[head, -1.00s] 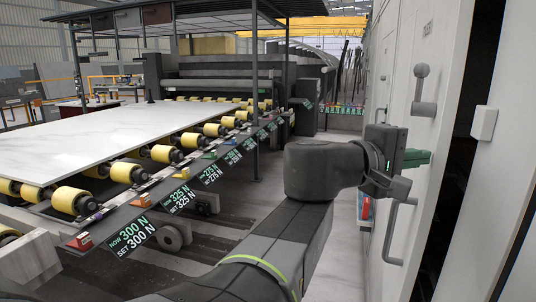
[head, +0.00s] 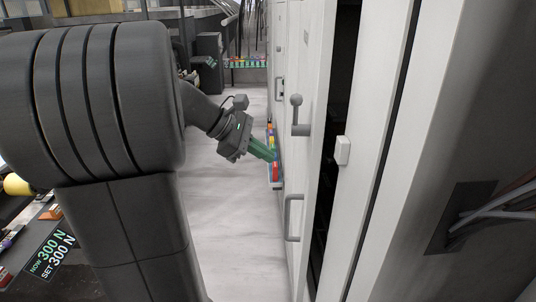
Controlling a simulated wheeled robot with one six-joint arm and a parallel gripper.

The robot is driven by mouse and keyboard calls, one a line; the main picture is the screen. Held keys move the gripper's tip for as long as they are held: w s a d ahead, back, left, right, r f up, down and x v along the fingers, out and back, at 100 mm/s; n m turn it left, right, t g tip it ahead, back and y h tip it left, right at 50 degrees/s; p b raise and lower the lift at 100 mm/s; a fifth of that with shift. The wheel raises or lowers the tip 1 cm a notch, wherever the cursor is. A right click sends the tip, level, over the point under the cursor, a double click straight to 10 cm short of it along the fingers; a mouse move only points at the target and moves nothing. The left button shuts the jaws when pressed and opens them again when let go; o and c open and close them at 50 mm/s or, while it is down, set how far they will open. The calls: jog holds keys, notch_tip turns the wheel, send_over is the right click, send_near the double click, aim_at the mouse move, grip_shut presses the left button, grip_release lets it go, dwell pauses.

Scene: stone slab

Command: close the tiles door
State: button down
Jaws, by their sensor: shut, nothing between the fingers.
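A tall white door (head: 318,70) stands at the right in the head view, with a lever handle (head: 297,115) and a grey bar handle (head: 291,218) below it. A dark gap (head: 345,45) runs along its right edge, so it looks ajar. I see no label naming it as the tiles door. My gripper (head: 272,156), with green fingers, is shut and empty. It shows to the left of the door's handles, apart from them in the picture.
A white panel with a small white block (head: 342,150) is right of the gap. A narrow tray of coloured items (head: 274,172) is behind my fingertips. Pale floor (head: 225,200) is clear left of the door. Rollers and a force display (head: 50,255) are at far left.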

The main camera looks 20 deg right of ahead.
jog(key=w+a+n+g+y+p, duration=0.1)
jog(key=a+n+p, duration=0.1)
jog(key=a+p, duration=0.1)
send_near(306, 190)
notch_tip(306, 190, down, 3)
jog(key=shift+g+y, duration=0.3)
jog(key=shift+s+d+f+p, duration=0.15)
jog(key=shift+s+d+p, duration=0.1)
jog(key=shift+d, duration=0.45)
jog(key=shift+s+d+f+p, duration=0.15)
jog(key=shift+d+p, duration=0.1)
jog(key=shift+d, duration=0.4)
jog(key=shift+s+d+f+p, duration=0.15)
jog(key=shift+d+f+p, duration=0.1)
jog(key=shift+d, duration=0.45)
jog(key=s+d+n+t, duration=0.1)
jog(key=s+d, duration=0.2)
jog(key=d, duration=0.3)
jog(key=shift+r+n+b, duration=0.15)
jog(key=shift+n+b, duration=0.15)
jog(key=shift+n, duration=0.1)
jog(key=shift+s+r, duration=0.1)
jog(key=shift+a, duration=0.1)
